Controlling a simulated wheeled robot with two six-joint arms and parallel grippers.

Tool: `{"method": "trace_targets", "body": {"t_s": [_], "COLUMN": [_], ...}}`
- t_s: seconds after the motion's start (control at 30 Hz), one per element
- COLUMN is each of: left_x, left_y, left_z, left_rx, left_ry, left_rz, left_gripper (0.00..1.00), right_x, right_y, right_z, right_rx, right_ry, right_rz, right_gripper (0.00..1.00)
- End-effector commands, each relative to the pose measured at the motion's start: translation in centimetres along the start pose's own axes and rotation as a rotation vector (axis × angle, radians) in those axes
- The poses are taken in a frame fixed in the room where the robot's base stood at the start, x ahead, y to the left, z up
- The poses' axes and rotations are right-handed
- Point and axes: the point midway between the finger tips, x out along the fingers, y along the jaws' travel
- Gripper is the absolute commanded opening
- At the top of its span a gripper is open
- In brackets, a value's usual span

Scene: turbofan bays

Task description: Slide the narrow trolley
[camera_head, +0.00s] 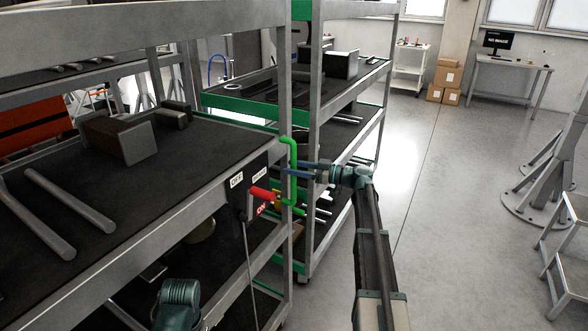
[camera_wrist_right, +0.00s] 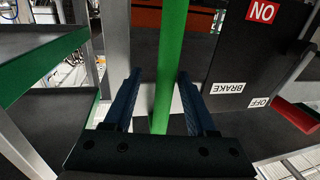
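A grey-framed trolley (camera_head: 205,221) with dark shelves fills the left of the head view. A green upright handle (camera_head: 292,160) stands at its right end. Beside it is a dark panel with OFF, BRAKE and ON labels and a red-gripped lever (camera_head: 263,194); I cannot tell the lever's setting. My right gripper (camera_head: 300,169) is at the green handle. In the right wrist view the green bar (camera_wrist_right: 166,70) passes between the two blue fingers (camera_wrist_right: 160,105), which stand apart with gaps on both sides. My left gripper is not visible; only a teal part of my left arm shows at the bottom.
A second trolley with green-edged shelves (camera_head: 240,107) stands close behind, carrying dark parts. Bare floor (camera_head: 440,180) lies to the right. A metal stand (camera_head: 540,190) and steps (camera_head: 565,245) are at the far right. Cardboard boxes (camera_head: 443,82) and a desk (camera_head: 505,68) are at the back.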

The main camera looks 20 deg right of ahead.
Motion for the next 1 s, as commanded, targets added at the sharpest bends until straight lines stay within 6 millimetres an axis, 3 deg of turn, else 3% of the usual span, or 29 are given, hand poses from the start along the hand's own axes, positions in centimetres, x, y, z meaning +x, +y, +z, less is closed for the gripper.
{"method": "trace_targets", "body": {"t_s": [0.2, 0.33, 0.73, 1.0], "left_x": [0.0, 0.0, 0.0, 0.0], "left_y": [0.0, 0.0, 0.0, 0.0], "left_z": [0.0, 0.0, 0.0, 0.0], "left_rx": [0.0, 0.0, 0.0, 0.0], "left_ry": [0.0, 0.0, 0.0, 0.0], "left_rz": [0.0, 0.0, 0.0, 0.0], "left_gripper": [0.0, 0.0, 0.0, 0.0], "right_x": [-0.1, -1.4, -9.7, -13.1], "right_y": [-0.1, -0.1, -0.1, 0.0], "right_z": [0.0, 0.0, 0.0, 0.0], "right_rx": [0.0, 0.0, 0.0, 0.0], "right_ry": [0.0, 0.0, 0.0, 0.0], "right_rz": [-0.002, 0.0, 0.001, -0.001], "right_gripper": [0.57, 0.57, 0.57, 0.57]}}
